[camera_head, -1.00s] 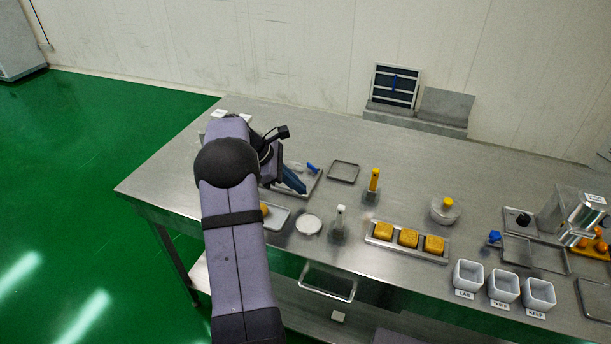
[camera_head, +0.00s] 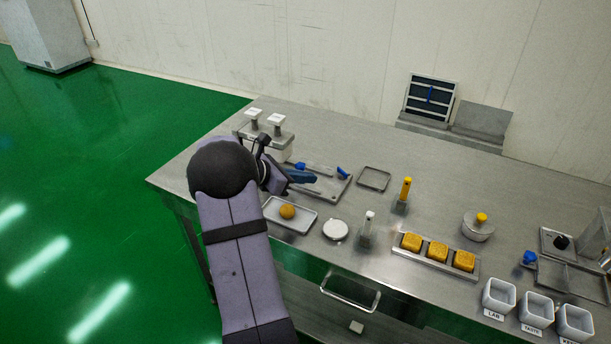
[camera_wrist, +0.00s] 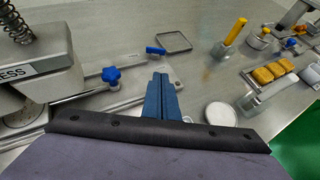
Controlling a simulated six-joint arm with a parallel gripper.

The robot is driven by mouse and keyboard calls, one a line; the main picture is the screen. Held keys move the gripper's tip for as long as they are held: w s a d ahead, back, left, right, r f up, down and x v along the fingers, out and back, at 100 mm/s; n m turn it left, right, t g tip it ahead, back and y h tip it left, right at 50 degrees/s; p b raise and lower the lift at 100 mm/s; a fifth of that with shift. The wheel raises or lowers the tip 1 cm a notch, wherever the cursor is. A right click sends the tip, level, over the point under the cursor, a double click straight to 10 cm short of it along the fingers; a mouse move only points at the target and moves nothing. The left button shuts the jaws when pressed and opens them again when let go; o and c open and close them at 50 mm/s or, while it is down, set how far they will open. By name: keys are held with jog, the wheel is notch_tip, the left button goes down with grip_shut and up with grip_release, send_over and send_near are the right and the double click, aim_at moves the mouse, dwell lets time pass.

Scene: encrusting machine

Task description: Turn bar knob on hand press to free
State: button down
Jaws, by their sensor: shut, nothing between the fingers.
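The hand press is a grey machine with a spring and a label ending in "ESS" (camera_wrist: 30,72) at the left of the wrist view. Its metal base plate shows in the head view (camera_head: 325,188). A blue star-shaped knob (camera_wrist: 112,74) sits left of my fingers; it also shows in the head view (camera_head: 300,166). A blue bar-shaped knob (camera_wrist: 155,50) is at the plate's far end, beyond my fingertips, and in the head view (camera_head: 343,172). My gripper (camera_wrist: 162,78) has blue fingers, shut and empty, above the plate, apparently apart from both knobs. In the head view it (camera_head: 310,177) points right.
A tray (camera_head: 270,214) with a round brown ball (camera_head: 287,211) and a white disc (camera_head: 335,229) lie in front. An empty tray (camera_head: 373,179), a yellow-handled tool (camera_head: 405,190) and a tray of yellow blocks (camera_head: 421,259) stand right. Open table lies behind.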

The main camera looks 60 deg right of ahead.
jog(key=p, duration=0.1)
send_near(344, 176)
jog(key=f, duration=0.1)
jog(key=d+f, duration=0.1)
jog(key=shift+s+f, duration=0.35)
jog(key=shift+f, duration=0.05)
jog(key=shift+s+d+r+p, duration=0.1)
jog(key=shift+s+d+p, duration=0.2)
jog(key=shift+d, duration=0.2)
jog(key=shift+s+d+p, duration=0.25)
jog(key=shift+d, duration=0.25)
jog(key=shift+s+d, duration=0.4)
jog(key=shift+d, duration=0.3)
